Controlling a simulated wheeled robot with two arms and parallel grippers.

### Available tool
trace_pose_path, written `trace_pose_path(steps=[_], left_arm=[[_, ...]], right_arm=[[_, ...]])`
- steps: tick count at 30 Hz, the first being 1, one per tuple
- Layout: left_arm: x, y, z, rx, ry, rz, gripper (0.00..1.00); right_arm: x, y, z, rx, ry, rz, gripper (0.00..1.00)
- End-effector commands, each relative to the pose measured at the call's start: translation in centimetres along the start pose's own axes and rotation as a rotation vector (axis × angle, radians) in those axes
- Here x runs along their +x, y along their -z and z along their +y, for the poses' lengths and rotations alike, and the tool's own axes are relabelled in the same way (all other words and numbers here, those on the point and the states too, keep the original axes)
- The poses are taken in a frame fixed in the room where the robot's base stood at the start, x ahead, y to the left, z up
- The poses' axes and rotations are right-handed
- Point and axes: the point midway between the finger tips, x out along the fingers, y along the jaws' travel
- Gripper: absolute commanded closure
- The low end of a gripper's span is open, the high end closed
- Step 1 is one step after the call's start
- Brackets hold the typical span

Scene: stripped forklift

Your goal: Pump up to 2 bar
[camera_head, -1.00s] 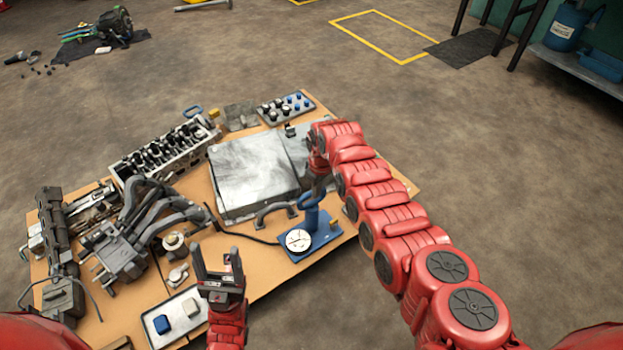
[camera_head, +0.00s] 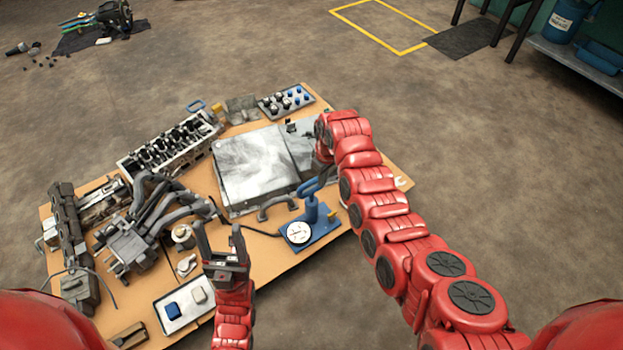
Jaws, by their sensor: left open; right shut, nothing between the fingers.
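A blue hand pump (camera_head: 326,231) stands on the front right part of the table, with a T-shaped blue handle (camera_head: 313,186) on its upright cylinder. A round white gauge (camera_head: 299,233) sits on its base; its reading is too small to tell. A dark hose runs left from the pump. My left gripper (camera_head: 218,227) is open and empty, left of the pump over the table's front part. My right gripper (camera_head: 324,170) is beyond the pump handle, beside the grey box's right end. It is shut and empty, with its fingers mostly hidden, and appears apart from the handle.
A large grey metal box (camera_head: 252,168) lies mid-table behind the pump. An engine head (camera_head: 168,142) and dark pipes (camera_head: 150,215) fill the left side. A tray (camera_head: 191,316) with a blue and a pale block lies at the front. A tray of knobs (camera_head: 285,101) is at the back.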

Motion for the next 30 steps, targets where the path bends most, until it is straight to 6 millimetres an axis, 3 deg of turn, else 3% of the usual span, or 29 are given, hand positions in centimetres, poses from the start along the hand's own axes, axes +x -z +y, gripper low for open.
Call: trace_pose_path(steps=[6, 12, 18, 30], left_arm=[[1.6, 0.3, -0.1, 0.000, 0.000, 0.000, 0.38], [2.3, 0.4, -0.1, 0.000, 0.000, 0.000, 0.38], [2.5, 0.4, -0.1, 0.000, 0.000, 0.000, 0.38], [2.5, 0.4, -0.1, 0.000, 0.000, 0.000, 0.38]], right_arm=[[-5.8, 0.2, 0.1, 0.000, -0.004, 0.007, 1.00], [-9.5, 0.1, 0.1, 0.000, -0.002, 0.003, 1.00], [-11.2, 0.0, 0.0, -0.001, 0.000, 0.000, 1.00], [-11.5, 0.0, 0.0, -0.001, 0.001, -0.001, 1.00]])
